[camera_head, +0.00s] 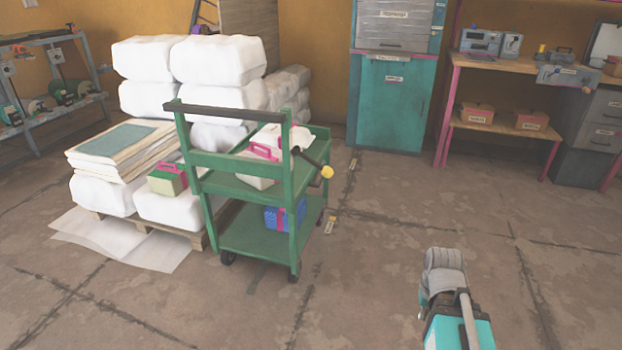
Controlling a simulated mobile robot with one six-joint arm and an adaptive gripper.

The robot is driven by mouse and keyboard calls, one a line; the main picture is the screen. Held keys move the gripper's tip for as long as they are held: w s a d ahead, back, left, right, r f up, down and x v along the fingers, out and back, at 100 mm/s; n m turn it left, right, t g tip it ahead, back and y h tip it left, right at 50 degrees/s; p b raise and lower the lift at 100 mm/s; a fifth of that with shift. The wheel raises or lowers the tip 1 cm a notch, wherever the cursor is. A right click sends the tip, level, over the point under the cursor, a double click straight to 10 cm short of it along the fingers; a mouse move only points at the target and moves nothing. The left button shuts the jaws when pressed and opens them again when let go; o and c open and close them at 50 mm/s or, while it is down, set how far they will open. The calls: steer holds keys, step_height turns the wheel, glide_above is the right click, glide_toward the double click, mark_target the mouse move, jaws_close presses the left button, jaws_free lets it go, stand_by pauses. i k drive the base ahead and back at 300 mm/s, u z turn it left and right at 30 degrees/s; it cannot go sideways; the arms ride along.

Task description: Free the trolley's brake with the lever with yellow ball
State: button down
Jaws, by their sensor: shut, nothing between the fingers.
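The green trolley (246,186) stands left of the middle on the concrete floor, with two shelves and a dark push handle (225,110) at the top. The lever (310,161) is a dark rod at the trolley's right side. It slants down to the right and ends in a yellow ball (327,172). Nothing touches the ball. Part of my arm shows at the bottom right, well apart from the trolley. My gripper's fingers cannot be seen. The brake itself cannot be made out.
A pallet (140,226) of white bales (220,60) stands close at the trolley's left and behind it. A teal cabinet (391,105) and a pink-legged workbench (500,66) stand at the back.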

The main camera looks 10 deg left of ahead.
mark_target(328, 172)
steer(key=z, duration=0.1)
steer(key=i, duration=1)
steer(key=u, duration=0.05)
